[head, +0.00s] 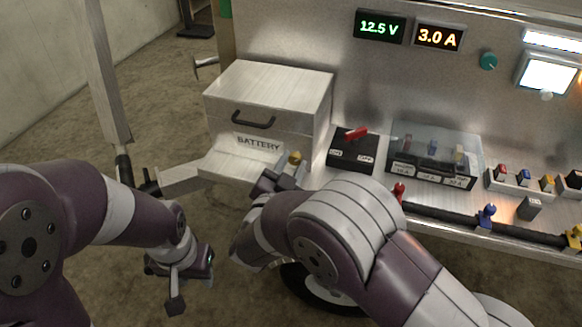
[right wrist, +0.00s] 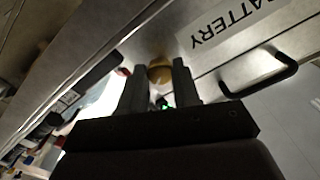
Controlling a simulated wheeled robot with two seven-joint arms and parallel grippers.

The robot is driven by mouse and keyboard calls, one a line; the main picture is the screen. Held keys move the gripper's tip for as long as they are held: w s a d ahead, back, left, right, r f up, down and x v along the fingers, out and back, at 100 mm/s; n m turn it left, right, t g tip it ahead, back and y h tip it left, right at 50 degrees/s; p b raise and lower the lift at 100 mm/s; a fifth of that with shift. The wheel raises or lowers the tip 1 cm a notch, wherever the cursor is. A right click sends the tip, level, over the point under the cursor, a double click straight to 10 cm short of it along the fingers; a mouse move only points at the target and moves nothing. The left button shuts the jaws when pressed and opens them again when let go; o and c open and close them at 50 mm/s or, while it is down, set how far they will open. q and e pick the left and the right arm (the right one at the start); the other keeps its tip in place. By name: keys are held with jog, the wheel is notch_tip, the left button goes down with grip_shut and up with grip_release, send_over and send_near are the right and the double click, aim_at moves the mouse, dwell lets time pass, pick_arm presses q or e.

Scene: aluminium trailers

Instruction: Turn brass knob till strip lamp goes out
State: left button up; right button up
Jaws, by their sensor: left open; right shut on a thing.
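The brass knob (head: 295,158) is at the front right of the battery box, partly hidden by my right gripper (head: 283,177). In the right wrist view, the brass knob (right wrist: 160,70) sits between the fingertips of my right gripper (right wrist: 158,76), which is shut on it. The strip lamp (head: 555,40) at the upper right of the back panel is lit bright white. My left gripper (head: 180,285) hangs open and empty at the lower left, over the ground and well away from the knob.
The battery box (head: 268,95) with a black handle stands behind the knob. A black switch box (head: 352,150) with a red lever and a clear-covered fuse box (head: 432,155) stand to the right. A lit square panel (head: 547,75) and two readouts are on the back panel.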

jog(key=o, duration=1.1)
jog(key=shift+c, duration=0.2)
jog(key=p+v, duration=0.2)
jog(key=v, duration=1)
jog(key=shift+s+p, duration=0.35)
jog(key=shift+p, duration=0.05)
jog(key=shift+a, duration=0.1)
